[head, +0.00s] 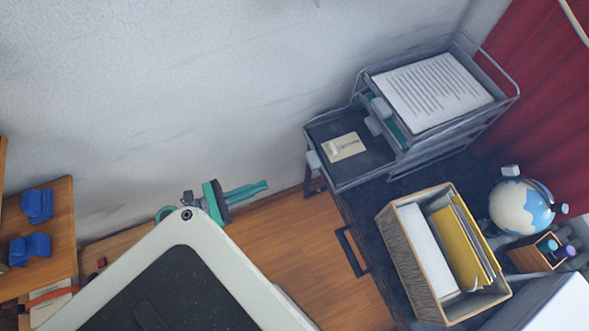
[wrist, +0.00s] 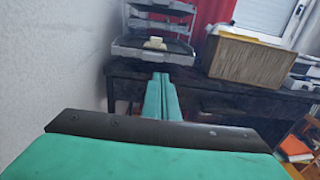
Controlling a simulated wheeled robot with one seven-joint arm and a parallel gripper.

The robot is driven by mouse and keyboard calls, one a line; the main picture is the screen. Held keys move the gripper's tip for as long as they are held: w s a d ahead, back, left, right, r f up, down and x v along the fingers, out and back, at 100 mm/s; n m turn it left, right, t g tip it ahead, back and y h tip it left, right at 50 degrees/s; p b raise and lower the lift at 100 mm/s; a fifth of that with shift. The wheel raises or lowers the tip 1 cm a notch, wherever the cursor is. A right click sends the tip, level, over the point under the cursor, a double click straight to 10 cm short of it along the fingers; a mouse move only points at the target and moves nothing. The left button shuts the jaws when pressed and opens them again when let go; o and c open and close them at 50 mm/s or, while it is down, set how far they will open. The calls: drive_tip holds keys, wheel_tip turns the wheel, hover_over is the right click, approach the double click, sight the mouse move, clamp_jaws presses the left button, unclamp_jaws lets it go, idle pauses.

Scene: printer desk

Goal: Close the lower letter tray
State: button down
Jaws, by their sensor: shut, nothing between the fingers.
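The letter tray stack (head: 440,132) stands on the dark desk against the wall. Its lower tray (head: 372,172) is pulled out toward the left, with a small cream item (head: 344,147) lying in it. In the wrist view the lower tray (wrist: 128,47) sticks out ahead, above and beyond my fingertips, with the cream item (wrist: 154,43) inside. The trays above it are further in. My gripper (head: 266,186) is shut and empty, with teal fingers pointing right toward the tray, a clear gap short of it. In the wrist view its fingertips (wrist: 158,77) are together.
A wooden box (head: 402,236) of folders stands on the desk in front of the stack, with a globe (head: 522,206) and a pen holder (head: 537,257) to its right. The wall (head: 180,90) runs close behind my gripper. A wooden shelf with blue objects (head: 30,248) is at far left.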

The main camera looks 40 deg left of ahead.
sight(311, 167)
drive_tip(key=x, duration=1.4)
